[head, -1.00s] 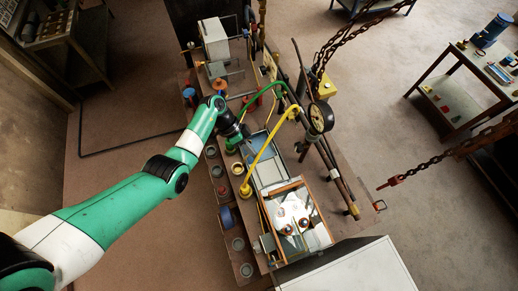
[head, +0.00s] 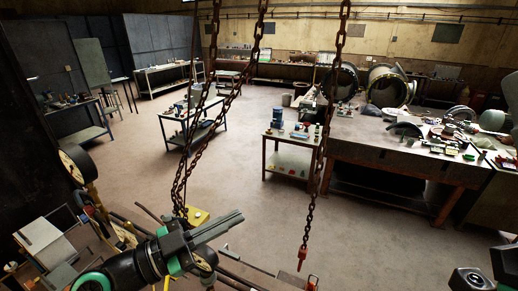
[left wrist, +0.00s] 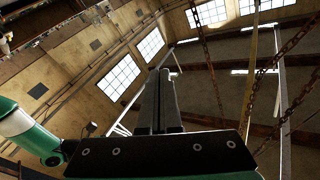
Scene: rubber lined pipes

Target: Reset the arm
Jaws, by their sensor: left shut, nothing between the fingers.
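My left gripper (head: 236,218) is raised at the bottom of the head view, its grey fingers pointing right and slightly up. The fingers are closed together with nothing between them. The left wrist view shows the same closed fingers (left wrist: 160,98) pointing toward the ceiling and windows. No object is held. The right gripper's fingers are not visible.
Rusty chains (head: 312,185) hang close to the left gripper. A pressure gauge (head: 76,165) and piping stand at the lower left. A small table (head: 290,150) and a large workbench (head: 400,150) stand farther back. The floor between is open.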

